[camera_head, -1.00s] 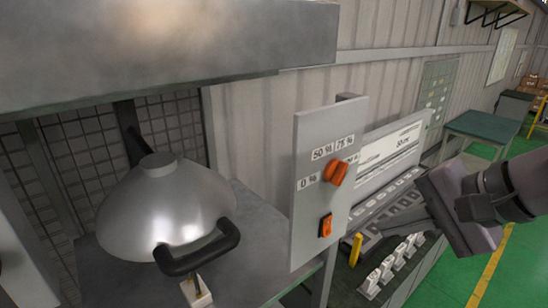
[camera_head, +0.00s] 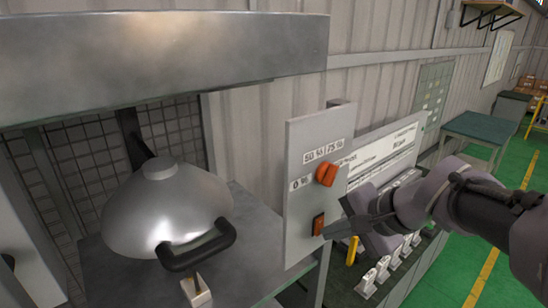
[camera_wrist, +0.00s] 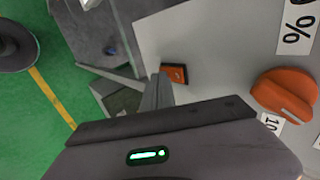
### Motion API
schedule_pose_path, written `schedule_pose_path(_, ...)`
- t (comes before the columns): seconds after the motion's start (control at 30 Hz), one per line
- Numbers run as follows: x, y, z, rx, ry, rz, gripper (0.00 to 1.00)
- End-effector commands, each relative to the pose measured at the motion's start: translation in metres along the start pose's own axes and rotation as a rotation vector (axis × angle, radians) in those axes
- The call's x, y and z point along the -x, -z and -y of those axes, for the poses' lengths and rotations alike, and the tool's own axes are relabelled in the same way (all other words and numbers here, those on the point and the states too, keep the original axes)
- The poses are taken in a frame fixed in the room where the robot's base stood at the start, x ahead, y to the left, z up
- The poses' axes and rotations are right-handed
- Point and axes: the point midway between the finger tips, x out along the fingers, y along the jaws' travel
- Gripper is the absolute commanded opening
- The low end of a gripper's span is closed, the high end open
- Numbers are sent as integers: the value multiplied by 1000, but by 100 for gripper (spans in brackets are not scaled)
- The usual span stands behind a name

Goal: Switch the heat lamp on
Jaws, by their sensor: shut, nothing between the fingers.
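The silver dome-shaped heat lamp (camera_head: 165,215) with a black handle hangs over the bench at the left. To its right stands a grey control panel (camera_head: 302,160) with an orange knob (camera_head: 326,174) among percent labels. Below the knob is a small orange rocker switch (camera_head: 318,224), which also shows in the wrist view (camera_wrist: 174,73). My gripper (camera_head: 328,231) is shut and empty, its tips right beside the switch at the panel's lower right. In the wrist view, the fingertips (camera_wrist: 158,80) lie just left of the switch. I cannot tell whether they touch it.
A metal hood (camera_head: 160,60) overhangs the lamp. A metal bench (camera_head: 245,255) lies under the lamp. Right of the panel are a white sign board (camera_head: 385,155) and a row of white switches (camera_head: 385,270) near my arm. Green floor is open at the right.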

Motion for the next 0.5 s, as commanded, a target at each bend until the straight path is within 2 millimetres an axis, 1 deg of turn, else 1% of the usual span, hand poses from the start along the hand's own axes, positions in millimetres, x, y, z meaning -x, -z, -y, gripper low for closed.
schedule_pose_path(0.33, -2, 0, 1, 0, 2, -1, 0)
schedule_pose_path(0.47, -10, 1, -4, -2, 36, -3, 0)
schedule_pose_path(0.5, -10, 1, -2, -1, 48, -2, 0)
